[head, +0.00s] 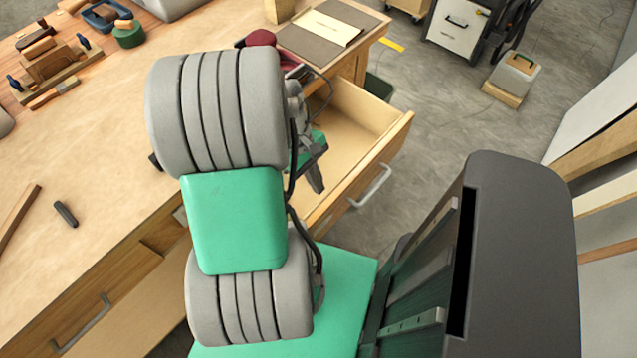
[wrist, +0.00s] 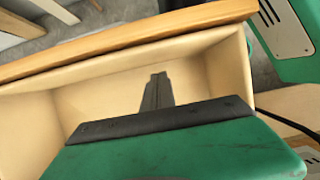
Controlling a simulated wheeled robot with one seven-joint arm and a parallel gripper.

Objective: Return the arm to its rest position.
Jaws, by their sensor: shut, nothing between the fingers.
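My gripper (wrist: 157,78) points down over the open drawer (wrist: 95,95) in the wrist view, its two dark fingers together with nothing between them. In the head view only part of my gripper (head: 316,180) shows to the right of my grey and green arm, above the open drawer (head: 345,118). My arm is bent and hides part of the workbench and drawer. The visible part of the drawer floor is bare. I cannot tell how far the fingertips are above it.
The drawer front with its metal handle (head: 371,187) sticks out from the wooden workbench (head: 95,150). Tools and blocks lie at the bench's far left. A dark red round object (head: 261,38) stands behind my arm.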

